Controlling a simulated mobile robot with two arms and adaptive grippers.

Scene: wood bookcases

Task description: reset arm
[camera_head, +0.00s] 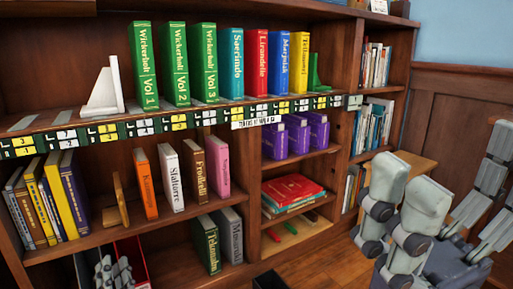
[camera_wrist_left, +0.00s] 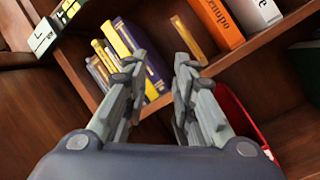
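My left gripper (camera_head: 115,268) shows at the bottom left of the head view, low in front of the bookcase beside a red-lined dark container. In the left wrist view my left gripper (camera_wrist_left: 153,85) is open, its two fingers apart with nothing between them. Beyond the fingertips stand yellow and dark blue books (camera_wrist_left: 140,55) and a wooden bookend (camera_wrist_left: 188,38). My right gripper (camera_head: 452,175) is large and close at the right of the head view. Its fingers stand apart with nothing seen between them, and its lower part is cut off.
The bookcase (camera_head: 90,120) fills the left and middle, with green Wickerbolt volumes (camera_head: 143,65) and other books on top. A white bookend (camera_head: 104,88) stands at left. Wooden floor (camera_head: 320,240) shows at lower right.

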